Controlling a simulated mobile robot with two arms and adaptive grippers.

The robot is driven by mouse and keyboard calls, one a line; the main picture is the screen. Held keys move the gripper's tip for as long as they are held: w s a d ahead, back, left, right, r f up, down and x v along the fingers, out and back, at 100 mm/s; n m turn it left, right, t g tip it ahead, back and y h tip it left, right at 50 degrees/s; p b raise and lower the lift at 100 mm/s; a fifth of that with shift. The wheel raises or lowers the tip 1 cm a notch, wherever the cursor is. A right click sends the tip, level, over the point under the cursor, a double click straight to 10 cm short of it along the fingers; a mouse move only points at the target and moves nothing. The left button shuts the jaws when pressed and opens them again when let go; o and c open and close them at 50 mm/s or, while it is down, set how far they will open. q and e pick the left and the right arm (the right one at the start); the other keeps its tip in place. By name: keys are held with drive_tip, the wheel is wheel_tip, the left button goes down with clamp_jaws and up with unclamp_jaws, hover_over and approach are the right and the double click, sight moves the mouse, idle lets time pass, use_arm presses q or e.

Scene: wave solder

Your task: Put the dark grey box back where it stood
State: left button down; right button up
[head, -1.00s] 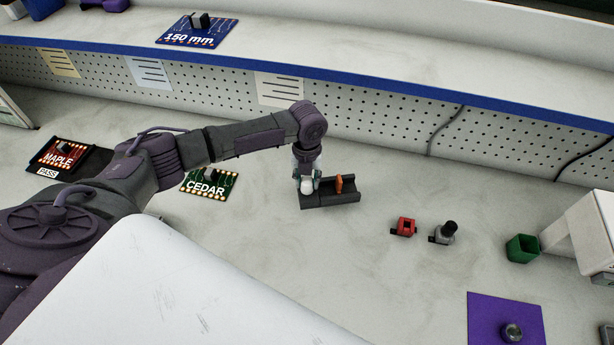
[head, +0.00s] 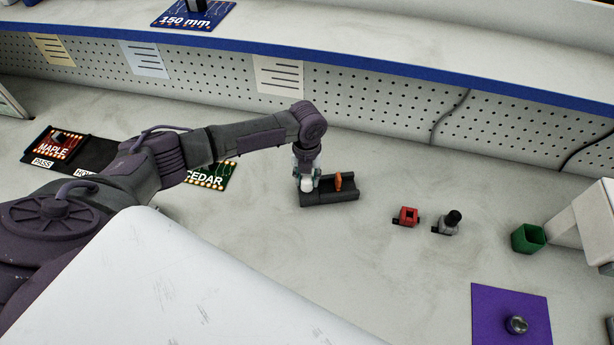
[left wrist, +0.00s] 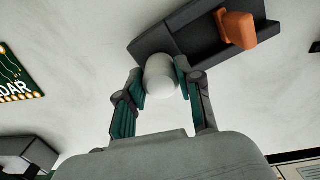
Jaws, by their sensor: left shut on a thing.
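The dark grey box (head: 343,195) is a long open tray with an orange upright piece (head: 338,181) in it. It appears low over the pale bench or on it; I cannot tell whether it touches. My left gripper (head: 306,185) is at the box's left end, shut on a white rounded knob there. In the left wrist view, the fingertips (left wrist: 161,82) close on both sides of this white knob (left wrist: 160,72), against the dark grey box (left wrist: 198,40). The fingers hide part of the join between knob and box. My right gripper is not in view.
A green CEDAR board (head: 222,175) lies left of the box, partly behind my arm. A MAPLE board (head: 60,150) is farther left. A red block (head: 407,216), a grey fixture (head: 449,224) and a green cup (head: 528,238) stand right. Bench around the box is clear.

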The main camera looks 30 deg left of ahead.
use_arm(q)
drive_tip(key=shift+f, duration=0.35)
drive_tip(key=c, duration=0.7)
unclamp_jaws()
wheel_tip(320, 180, up, 12)
drive_tip(key=shift+f, duration=0.1)
